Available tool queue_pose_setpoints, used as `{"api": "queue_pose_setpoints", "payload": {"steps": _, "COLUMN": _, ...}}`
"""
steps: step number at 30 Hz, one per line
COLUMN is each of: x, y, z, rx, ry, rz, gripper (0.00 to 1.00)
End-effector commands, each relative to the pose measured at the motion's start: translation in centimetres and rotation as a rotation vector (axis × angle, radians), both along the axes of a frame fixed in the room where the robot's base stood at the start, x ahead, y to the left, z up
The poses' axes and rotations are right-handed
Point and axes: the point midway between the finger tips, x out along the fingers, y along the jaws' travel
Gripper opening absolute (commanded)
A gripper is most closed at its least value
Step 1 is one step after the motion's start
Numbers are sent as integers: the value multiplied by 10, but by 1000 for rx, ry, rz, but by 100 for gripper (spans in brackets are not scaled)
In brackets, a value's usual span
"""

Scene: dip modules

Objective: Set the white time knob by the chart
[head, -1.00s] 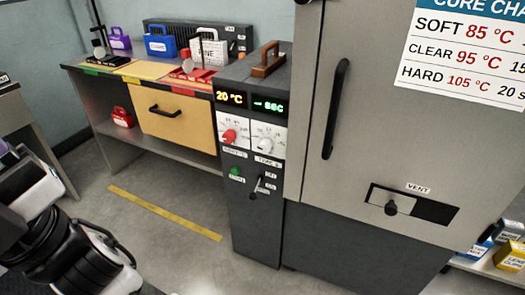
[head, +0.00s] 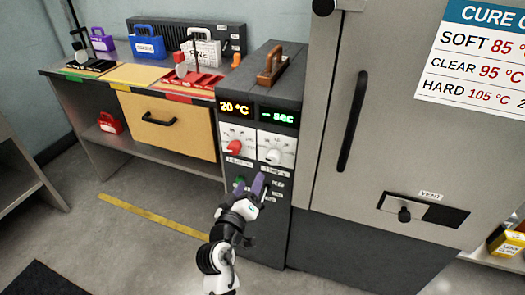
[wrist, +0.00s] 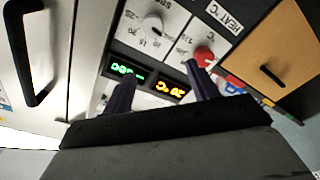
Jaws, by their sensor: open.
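The white time knob (head: 275,157) sits on the right dial plate of the grey control column, under a green display (head: 278,115) reading "- sec". In the wrist view the white knob (wrist: 153,23) shows upside down, beyond my fingers and not between them. The cure chart (head: 478,55) hangs at upper right, partly cut off; it reads soft 85 °C, clear 95 °C, hard 105 °C, with the times mostly out of frame. My gripper (head: 252,184) is open and empty, just below the knobs in front of the column. The wrist view shows its two purple fingers (wrist: 158,90) apart.
A red heat knob (head: 235,148) is left of the white one, under an amber display (head: 235,107) reading 20 °C. The cabinet door handle (head: 352,120) juts out at right, above a vent slider (head: 405,214). A bench with a yellow drawer (head: 165,122) and several cases stands left.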

Motion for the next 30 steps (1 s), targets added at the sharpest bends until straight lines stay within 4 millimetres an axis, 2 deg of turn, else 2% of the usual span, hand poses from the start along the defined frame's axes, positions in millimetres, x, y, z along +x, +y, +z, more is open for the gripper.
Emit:
{"api": "queue_pose_setpoints", "payload": {"steps": 1, "x": -2, "y": -11, "z": -8, "rx": -16, "ry": 25, "rz": -36, "gripper": 59}}
{"api": "queue_pose_setpoints", "payload": {"steps": 3, "x": -2, "y": -19, "z": -14, "rx": -27, "ry": 42, "rz": -62, "gripper": 59}}
{"api": "queue_pose_setpoints", "payload": {"steps": 7, "x": 10, "y": -24, "z": -13, "rx": -29, "ry": 43, "rz": -66, "gripper": 59}}
{"api": "queue_pose_setpoints", "payload": {"steps": 21, "x": 100, "y": -52, "z": -12, "rx": -29, "ry": 41, "rz": -62, "gripper": 59}}
{"api": "queue_pose_setpoints", "payload": {"steps": 25, "x": 116, "y": -57, "z": -12, "rx": -27, "ry": 41, "rz": -62, "gripper": 59}}
{"api": "queue_pose_setpoints", "payload": {"steps": 30, "x": 126, "y": -60, "z": -14, "rx": -27, "ry": 40, "rz": -59, "gripper": 59}}
